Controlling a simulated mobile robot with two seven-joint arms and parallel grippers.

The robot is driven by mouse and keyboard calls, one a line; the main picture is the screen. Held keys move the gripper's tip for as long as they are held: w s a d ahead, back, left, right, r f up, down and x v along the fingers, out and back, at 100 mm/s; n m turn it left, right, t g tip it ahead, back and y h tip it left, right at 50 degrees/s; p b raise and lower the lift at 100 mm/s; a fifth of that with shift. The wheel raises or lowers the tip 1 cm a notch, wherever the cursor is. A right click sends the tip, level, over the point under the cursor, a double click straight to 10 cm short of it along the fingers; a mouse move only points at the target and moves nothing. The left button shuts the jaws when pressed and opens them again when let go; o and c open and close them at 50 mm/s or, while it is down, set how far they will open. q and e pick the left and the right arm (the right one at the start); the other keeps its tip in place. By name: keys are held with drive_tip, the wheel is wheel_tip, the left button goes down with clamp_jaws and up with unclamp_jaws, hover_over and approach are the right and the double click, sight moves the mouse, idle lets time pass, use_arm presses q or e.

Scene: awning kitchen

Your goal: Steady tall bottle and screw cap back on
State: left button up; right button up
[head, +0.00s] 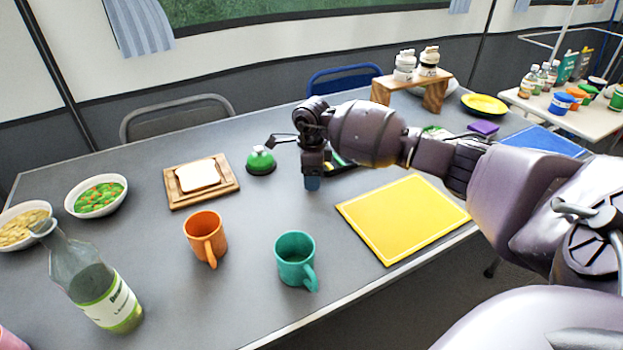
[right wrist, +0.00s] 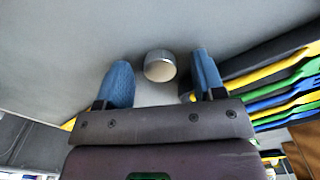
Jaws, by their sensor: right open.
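The tall bottle (head: 98,287), clear with a green and white label, stands at the front left of the table. Its neck shows no cap. My right gripper (head: 312,183) points down over the middle of the table, far to the right of the bottle. In the right wrist view my right gripper (right wrist: 160,62) is open, with its blue fingers apart. A small round whitish cap (right wrist: 160,67) lies between the fingertips, with gaps on both sides. The cap is hidden in the head view. My left gripper is out of view.
A teal mug (head: 295,259) and an orange mug (head: 204,236) stand between bottle and gripper. A green bell (head: 260,161) and a toast board (head: 176,201) are to the gripper's left. A yellow cutting board (head: 400,215) is to its right. Colourful utensils (right wrist: 285,92) lie close beside one finger.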

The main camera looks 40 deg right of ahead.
drive_tip(key=c, duration=1)
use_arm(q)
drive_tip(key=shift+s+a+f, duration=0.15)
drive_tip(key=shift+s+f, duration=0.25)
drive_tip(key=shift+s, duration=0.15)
use_arm(e)
drive_tip(key=shift+r, duration=0.3)
wheel_tip(320, 180, up, 7)
drive_tip(key=shift+w+f+p, duration=0.1)
drive_tip(key=shift+f+p, duration=0.1)
drive_tip(key=shift+p, duration=0.6)
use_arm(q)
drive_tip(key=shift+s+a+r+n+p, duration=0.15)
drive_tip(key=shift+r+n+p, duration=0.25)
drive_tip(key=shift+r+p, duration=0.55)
use_arm(e)
wheel_tip(320, 180, up, 13)
drive_tip(key=shift+f, duration=0.1)
